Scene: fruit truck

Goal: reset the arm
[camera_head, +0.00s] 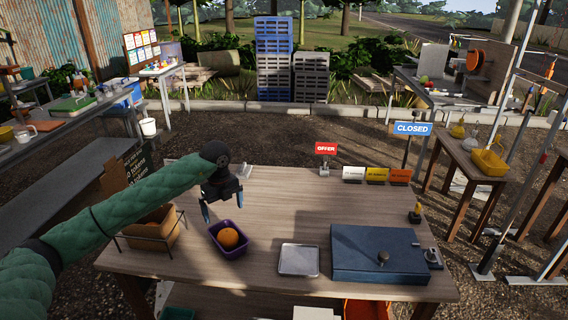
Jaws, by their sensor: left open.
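My left arm comes in from the left in a green padded sleeve. My left gripper (223,207) is open and points down above the wooden table (300,205). It hovers over the far side of a purple basket (238,253). An orange fruit (228,238) lies in that basket, apart from the fingers. Nothing shows between the fingers. My right gripper is not in view.
A brown box in a wire rack (155,229) stands left of the basket. A metal tray (299,260) and a blue box (378,256) lie to the right. A red OFFER sign (326,149) and a CLOSED sign (412,129) stand at the back. The table's middle is clear.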

